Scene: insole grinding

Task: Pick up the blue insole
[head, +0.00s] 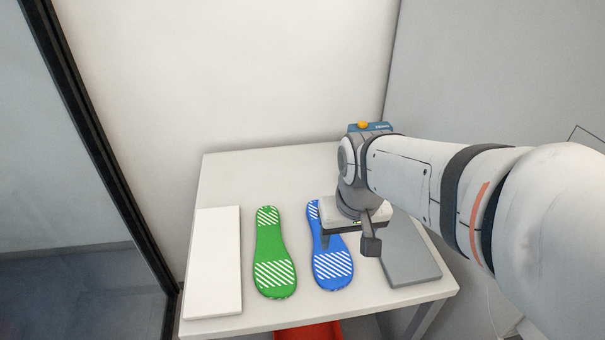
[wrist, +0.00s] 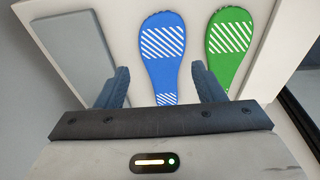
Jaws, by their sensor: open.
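The blue insole (head: 331,264) with white striped patches lies flat on the white table, right of the green insole (head: 272,258). My gripper (head: 348,243) is over its right side and hides part of its upper half in the head view. In the wrist view, the blue insole (wrist: 163,52) extends away between the two finger lines, with its narrow striped end between the fingertips. My gripper (wrist: 160,84) is open there and holds nothing. The green insole (wrist: 229,50) lies just outside the right finger. I cannot tell the exact height of the fingers above the table.
A white block (head: 213,262) lies at the table's left and a grey slab (head: 408,252) at its right, close to my gripper. The white table (head: 240,178) is clear behind the insoles. A red object (head: 308,332) is under the front edge. Walls stand behind and right.

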